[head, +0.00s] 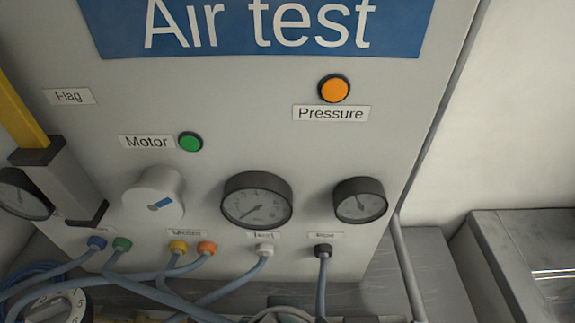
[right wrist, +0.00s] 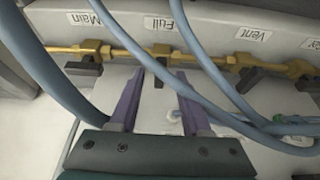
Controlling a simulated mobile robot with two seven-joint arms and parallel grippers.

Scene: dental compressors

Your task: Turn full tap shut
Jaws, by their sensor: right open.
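In the right wrist view, my right gripper (right wrist: 161,80) is open, with two purple fingers reaching toward a brass pipe. The full tap (right wrist: 161,50) is a brass fitting on that pipe, below the upside-down "Full" label (right wrist: 168,23). It lies just beyond the fingertips, roughly between them. A dark handle seems to be at the tap, but its angle is hard to make out. Nothing is clearly held between the fingers. My left gripper is not in view.
The main tap (right wrist: 84,66) and vent tap (right wrist: 250,76) have dark handles on either side. Blue hoses (right wrist: 205,65) cross close to the right finger; another (right wrist: 50,70) runs at left. The head view shows the air test panel (head: 270,110) with gauges (head: 257,200).

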